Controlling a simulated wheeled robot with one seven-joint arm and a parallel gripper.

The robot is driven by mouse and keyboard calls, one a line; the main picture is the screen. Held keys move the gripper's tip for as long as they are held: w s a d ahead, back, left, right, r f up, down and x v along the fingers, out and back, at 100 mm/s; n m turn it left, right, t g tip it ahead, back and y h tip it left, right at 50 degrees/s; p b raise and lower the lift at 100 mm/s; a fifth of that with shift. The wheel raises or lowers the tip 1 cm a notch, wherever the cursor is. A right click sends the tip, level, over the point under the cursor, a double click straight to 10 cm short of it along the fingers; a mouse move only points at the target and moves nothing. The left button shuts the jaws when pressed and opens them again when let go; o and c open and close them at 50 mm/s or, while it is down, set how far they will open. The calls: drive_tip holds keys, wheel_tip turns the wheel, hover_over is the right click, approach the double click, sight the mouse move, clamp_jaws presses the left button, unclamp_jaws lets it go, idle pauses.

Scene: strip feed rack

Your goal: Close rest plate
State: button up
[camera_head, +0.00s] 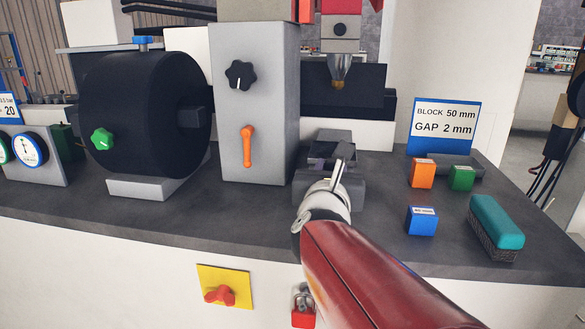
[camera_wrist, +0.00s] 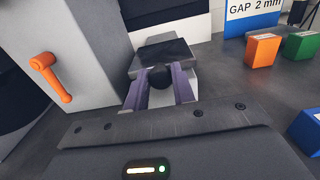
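The rest plate seems to be the dark flat plate (camera_wrist: 163,55) on a small grey block under the spindle.
A grey housing with an orange lever (camera_head: 248,146) and a black knob (camera_head: 240,75) stands close on the left. A pointed spindle (camera_head: 340,70) hangs above. Orange (camera_head: 422,173), green (camera_head: 461,178) and blue (camera_head: 421,220) blocks and a teal brush (camera_head: 496,222) lie right.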

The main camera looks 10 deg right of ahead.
clamp_jaws()
drive_tip(key=shift+w+d+f+b, duration=0.1)
drive_tip(key=shift+w+f+b, duration=0.05)
drive_tip(key=shift+w+b, duration=0.2)
drive_tip(key=b+x, duration=0.2)
drive_tip(key=x, duration=0.1)
drive_tip(key=shift+w+d, duration=0.1)
drive_tip(key=shift+w, duration=0.3)
drive_tip(key=o, duration=0.5)
unclamp_jaws()
drive_tip(key=shift+o, duration=0.2)
drive_tip(key=v, duration=0.7)
drive_tip(key=shift+r, duration=0.2)
drive_tip(key=shift+s, duration=0.4)
